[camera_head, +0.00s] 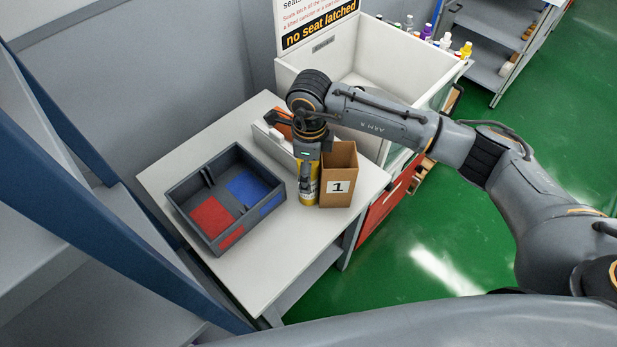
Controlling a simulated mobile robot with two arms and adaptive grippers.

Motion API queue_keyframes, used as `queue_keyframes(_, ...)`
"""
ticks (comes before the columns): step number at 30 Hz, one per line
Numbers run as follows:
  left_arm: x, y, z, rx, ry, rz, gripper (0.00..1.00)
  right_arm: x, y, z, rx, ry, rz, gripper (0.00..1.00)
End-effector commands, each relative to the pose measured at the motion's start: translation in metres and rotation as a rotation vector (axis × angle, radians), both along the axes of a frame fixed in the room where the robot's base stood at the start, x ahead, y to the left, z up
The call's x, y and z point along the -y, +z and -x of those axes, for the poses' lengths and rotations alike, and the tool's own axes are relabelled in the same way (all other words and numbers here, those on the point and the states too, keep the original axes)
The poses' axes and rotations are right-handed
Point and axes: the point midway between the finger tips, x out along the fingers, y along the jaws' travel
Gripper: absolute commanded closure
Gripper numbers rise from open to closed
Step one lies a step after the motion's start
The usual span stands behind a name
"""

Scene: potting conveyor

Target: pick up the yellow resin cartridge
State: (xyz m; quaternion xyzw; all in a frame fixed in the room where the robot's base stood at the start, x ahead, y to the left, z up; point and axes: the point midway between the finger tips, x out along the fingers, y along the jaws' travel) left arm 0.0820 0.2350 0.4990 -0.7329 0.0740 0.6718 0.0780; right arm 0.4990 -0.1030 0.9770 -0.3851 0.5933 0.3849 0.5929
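The yellow resin cartridge (313,196) stands upright on the light grey table (270,255), just left of a brown cardboard box marked 1. My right gripper (306,184) reaches down over it from above, with its fingers in front of and around the cartridge's upper part. The fingers cover much of the cartridge. I cannot tell whether they are closed on it or still apart. My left gripper is not in view.
The open cardboard box (338,172) stands close against the cartridge's right side. A dark divided tray (180,208) with red and blue floor patches sits to the left. A white walled bin (300,80) stands behind. The table's front is clear.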

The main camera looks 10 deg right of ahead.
Motion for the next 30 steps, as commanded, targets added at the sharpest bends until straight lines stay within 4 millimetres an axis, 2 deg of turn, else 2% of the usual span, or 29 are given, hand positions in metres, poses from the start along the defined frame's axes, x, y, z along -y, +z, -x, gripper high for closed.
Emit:
queue_keyframes(1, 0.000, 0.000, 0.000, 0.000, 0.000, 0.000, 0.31, 0.000, 0.000, 0.000, 0.000, 0.000, 0.000, 0.39)
queue_keyframes(10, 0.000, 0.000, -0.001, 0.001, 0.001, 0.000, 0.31, 0.000, 0.000, 0.000, 0.000, 0.000, 0.000, 0.99)
queue_keyframes(19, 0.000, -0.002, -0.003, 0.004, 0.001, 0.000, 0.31, -0.001, 0.001, -0.001, 0.002, 0.000, -0.001, 0.99)
queue_keyframes(25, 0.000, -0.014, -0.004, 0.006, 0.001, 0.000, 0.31, -0.004, 0.006, -0.002, 0.004, 0.001, -0.002, 0.99)
queue_keyframes(30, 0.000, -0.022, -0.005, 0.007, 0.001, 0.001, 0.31, -0.005, 0.035, -0.002, 0.008, 0.001, -0.003, 0.99)
